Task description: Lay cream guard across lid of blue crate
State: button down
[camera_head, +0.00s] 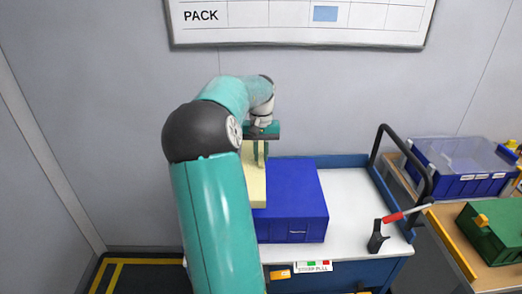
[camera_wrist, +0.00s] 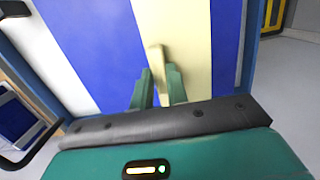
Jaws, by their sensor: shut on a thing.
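The blue crate (camera_head: 298,190) stands on the white top of a blue-rimmed cart, and its lid also shows in the wrist view (camera_wrist: 90,40). The cream guard (camera_head: 253,180) is a long flat strip over the lid, left of its middle in the head view. In the wrist view the guard (camera_wrist: 190,30) runs lengthwise with blue on both sides. My gripper (camera_wrist: 160,85) is shut on a raised cream grip of the guard. In the head view my gripper (camera_head: 260,153) is above the guard. I cannot tell whether the guard touches the lid. My arm hides the crate's left part.
A black tool with a red handle (camera_head: 394,217) rests on the white cart top (camera_head: 350,195), right of the crate. A black cart handle (camera_head: 405,160) rises at the right. Beyond it are a blue tote (camera_head: 460,165) and a green case (camera_head: 495,235). A wall board is behind.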

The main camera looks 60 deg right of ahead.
jog(key=shift+f, duration=2.25)
jog(key=shift+f, duration=2.1)
jog(key=c, duration=1.3)
grip_release()
jog(key=r, duration=0.9)
jog(key=d+r, duration=0.1)
jog(key=r, duration=0.3)
jog(key=shift+w+d+r, duration=0.1)
jog(key=shift+w+r, duration=0.1)
jog(key=shift+w, duration=0.05)
jog(key=shift+r, duration=0.25)
